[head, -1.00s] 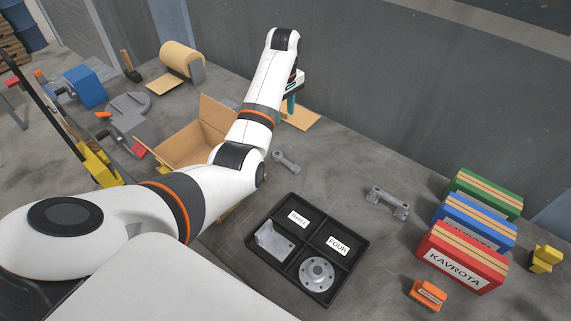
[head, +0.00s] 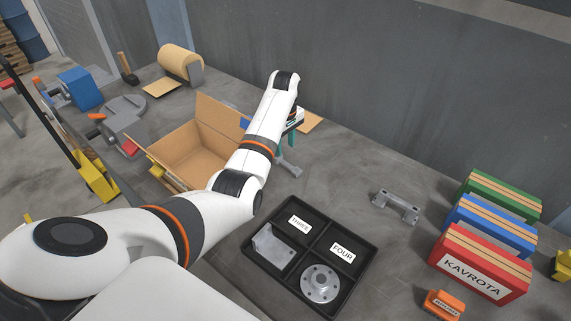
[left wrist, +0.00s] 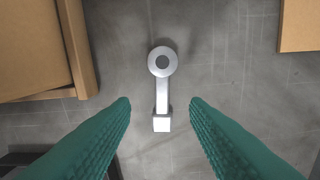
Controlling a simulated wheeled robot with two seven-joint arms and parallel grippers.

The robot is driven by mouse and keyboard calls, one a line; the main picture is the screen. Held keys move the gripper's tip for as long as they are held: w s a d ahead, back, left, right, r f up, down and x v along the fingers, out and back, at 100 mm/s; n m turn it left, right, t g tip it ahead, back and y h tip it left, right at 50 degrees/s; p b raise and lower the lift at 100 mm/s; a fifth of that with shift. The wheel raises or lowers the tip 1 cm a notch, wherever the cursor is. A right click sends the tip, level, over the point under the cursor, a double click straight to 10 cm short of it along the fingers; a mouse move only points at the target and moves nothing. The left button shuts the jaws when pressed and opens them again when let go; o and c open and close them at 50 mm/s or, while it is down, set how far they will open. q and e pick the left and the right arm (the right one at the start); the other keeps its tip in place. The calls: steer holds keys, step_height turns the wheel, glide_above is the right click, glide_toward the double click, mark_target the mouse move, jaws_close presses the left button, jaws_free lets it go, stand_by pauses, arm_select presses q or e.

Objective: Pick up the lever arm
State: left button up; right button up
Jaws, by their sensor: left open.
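The grey lever arm (left wrist: 162,92) lies flat on the table, its round end with a dark hole at the top of the left wrist view and its square end lower down. In the head view the lever arm (head: 291,167) is partly hidden by my left gripper (head: 286,142). In the left wrist view my left gripper (left wrist: 159,103) is open, with its teal fingers on either side of the square end, apart from it. The gripper is above the part and empty. My right gripper is in neither view.
An open cardboard box (head: 190,150) stands left of the lever arm. A black tray (head: 308,243) holds a bracket (head: 272,247) and a round flange (head: 320,284). A grey handle-shaped part (head: 396,205) and coloured boxes (head: 467,263) are at the right.

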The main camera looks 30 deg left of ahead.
mark_target(285, 163)
arm_select(q)
step_height(285, 163, down, 7)
steer(key=shift+w+r, duration=0.1)
stand_by(0.3)
steer(key=shift+r, duration=0.1)
jaws_close()
